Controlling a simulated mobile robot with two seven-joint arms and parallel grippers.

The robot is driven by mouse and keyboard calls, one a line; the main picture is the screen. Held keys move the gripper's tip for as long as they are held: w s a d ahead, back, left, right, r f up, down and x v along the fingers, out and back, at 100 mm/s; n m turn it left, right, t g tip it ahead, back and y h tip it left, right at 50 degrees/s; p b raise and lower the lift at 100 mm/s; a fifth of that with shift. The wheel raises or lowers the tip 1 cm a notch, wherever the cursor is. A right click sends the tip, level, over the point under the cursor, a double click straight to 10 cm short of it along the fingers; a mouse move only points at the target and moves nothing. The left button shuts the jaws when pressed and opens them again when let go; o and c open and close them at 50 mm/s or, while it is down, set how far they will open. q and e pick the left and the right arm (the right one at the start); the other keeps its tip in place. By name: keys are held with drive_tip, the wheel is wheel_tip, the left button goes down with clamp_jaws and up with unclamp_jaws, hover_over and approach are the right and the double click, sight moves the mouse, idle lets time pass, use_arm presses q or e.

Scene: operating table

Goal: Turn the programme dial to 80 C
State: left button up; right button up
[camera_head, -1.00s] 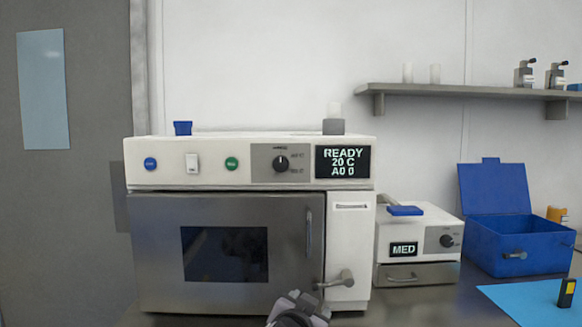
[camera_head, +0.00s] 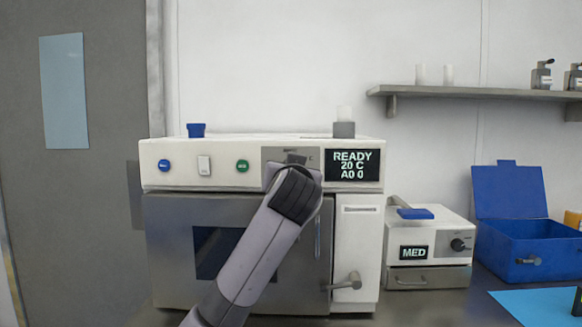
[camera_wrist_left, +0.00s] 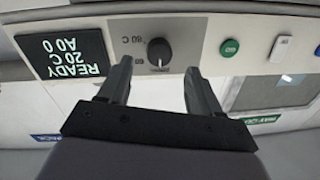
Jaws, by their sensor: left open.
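The programme dial (camera_wrist_left: 159,50) is a black round knob with a white pointer mark, on a grey panel of the white washer unit (camera_head: 225,180). My left gripper (camera_wrist_left: 158,66) is open in the wrist view, with one finger on either side of the dial's near edge. I cannot tell whether the fingers touch it. In the head view my left arm and gripper (camera_head: 292,168) hide the dial. The display (camera_head: 352,165) beside it reads READY, 20 C, A0 0; it also shows upside down in the wrist view (camera_wrist_left: 66,53). My right gripper is not in view.
A green button (camera_head: 242,166), a white switch (camera_head: 204,165) and a blue button (camera_head: 164,166) sit left of the dial. A door handle (camera_head: 345,282) sticks out below. A small MED unit (camera_head: 428,229) and an open blue box (camera_head: 530,245) stand to the right.

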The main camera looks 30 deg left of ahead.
use_arm(q)
drive_tip(key=shift+p+x, duration=0.55)
drive_tip(key=shift+x, duration=1.8)
drive_tip(key=c, duration=1)
